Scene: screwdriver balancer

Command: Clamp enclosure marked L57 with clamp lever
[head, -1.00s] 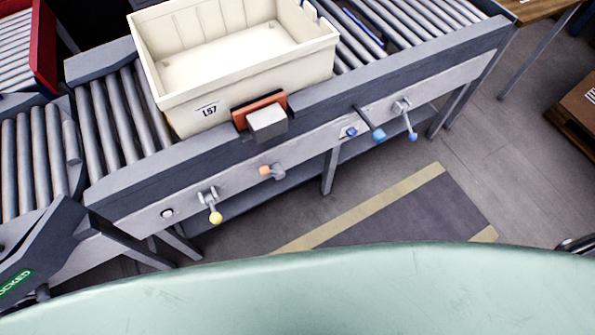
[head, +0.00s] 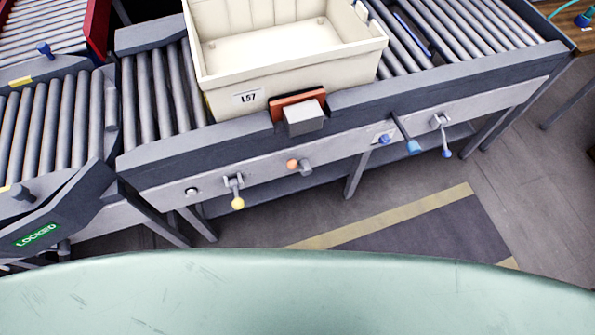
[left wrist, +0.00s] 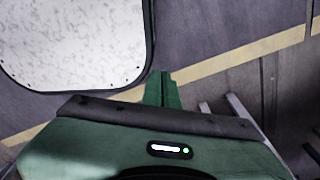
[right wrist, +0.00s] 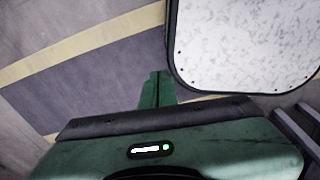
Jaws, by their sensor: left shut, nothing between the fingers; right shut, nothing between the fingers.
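The cream enclosure (head: 300,72), an open bin with an L57 label (head: 249,97), sits on the roller conveyor in the head view. An orange plate with a grey block (head: 303,118) stands against its front side. Along the conveyor's front rail are a lever with a yellow knob (head: 238,203), an orange knob (head: 292,164) on a grey fitting, and levers with blue ends (head: 414,147) (head: 446,153). I cannot tell which is the clamp lever. My left gripper (left wrist: 162,88) and right gripper (right wrist: 156,88) are shut and empty over the floor, away from the conveyor.
A side conveyor (head: 45,130) joins at the left, with a dark arm bearing a green LOCKED sign (head: 37,235). A red-framed conveyor is behind it. A yellow-edged dark mat (head: 430,235) lies on clear floor before the conveyor. A wooden table (head: 570,25) stands at upper right.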

